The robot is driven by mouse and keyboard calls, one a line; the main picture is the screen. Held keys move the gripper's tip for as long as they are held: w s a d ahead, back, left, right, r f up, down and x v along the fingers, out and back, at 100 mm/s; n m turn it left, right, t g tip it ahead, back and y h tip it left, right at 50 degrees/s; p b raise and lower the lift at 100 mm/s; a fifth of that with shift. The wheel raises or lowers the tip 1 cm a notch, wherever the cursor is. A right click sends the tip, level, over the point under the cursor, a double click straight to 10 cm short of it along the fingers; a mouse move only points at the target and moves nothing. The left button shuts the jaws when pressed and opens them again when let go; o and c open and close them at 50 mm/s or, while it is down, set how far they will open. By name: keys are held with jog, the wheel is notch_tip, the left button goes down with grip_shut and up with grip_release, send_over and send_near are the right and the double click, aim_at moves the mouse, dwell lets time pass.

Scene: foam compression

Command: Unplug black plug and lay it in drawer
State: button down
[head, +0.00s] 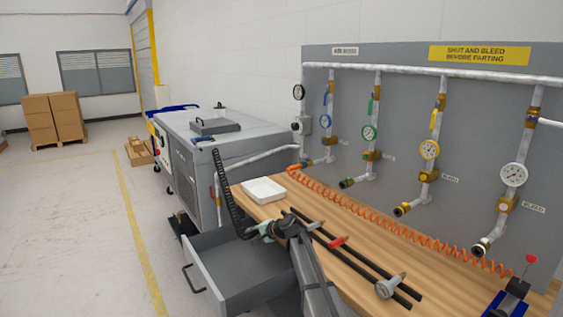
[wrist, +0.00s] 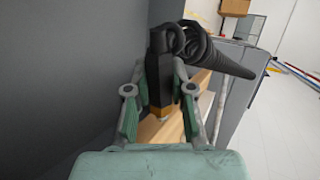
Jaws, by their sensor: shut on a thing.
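My gripper (head: 262,229) is at the bench's front edge, near the inner right side of the open drawer. In the wrist view my gripper (wrist: 160,90) has its two green-padded fingers closed on the black plug (wrist: 158,68). The plug has a brass-coloured end toward the palm, and a black coiled cord runs from it to the right. In the head view the black cord (head: 226,195) rises from the gripper toward the grey machine; the plug itself is hard to make out there. The grey drawer (head: 205,278) stands pulled out below the bench, and its visible floor looks empty.
A white tray (head: 263,191) lies on the wooden bench (head: 440,268). Black rails, a red-handled part (head: 338,242) and a grey fitting (head: 389,287) lie to the right. An orange coiled hose (head: 400,232) runs along the pipe panel. Open floor lies left of the drawer.

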jog(key=c, duration=0.9)
grip_release()
jog(key=v, duration=1.2)
